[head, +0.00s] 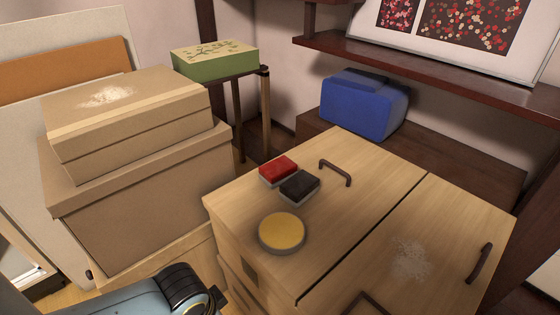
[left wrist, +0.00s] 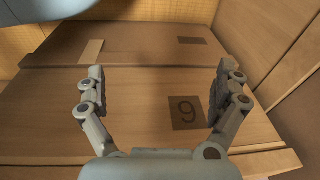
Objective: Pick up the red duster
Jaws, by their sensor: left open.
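The red duster (head: 278,170) lies on the light wooden cabinet top, near its back left edge. It is a small block with a red upper face and a grey lower part. A black duster (head: 299,187) lies close beside it, to the front right. My left arm comes in at the bottom of the head view, but its gripper does not show there. In the left wrist view my left gripper (left wrist: 160,88) is open and empty, facing a wooden front with a dark square marked like a 9 or 6 (left wrist: 187,113). The red duster is not in that view. My right gripper is not in view.
A round yellow-topped pad (head: 282,233) lies in front of the dusters. The cabinet top (head: 345,215) has dark handles and a white powder patch (head: 410,258). Stacked cardboard boxes (head: 140,190) stand at left. A blue case (head: 364,104) sits behind.

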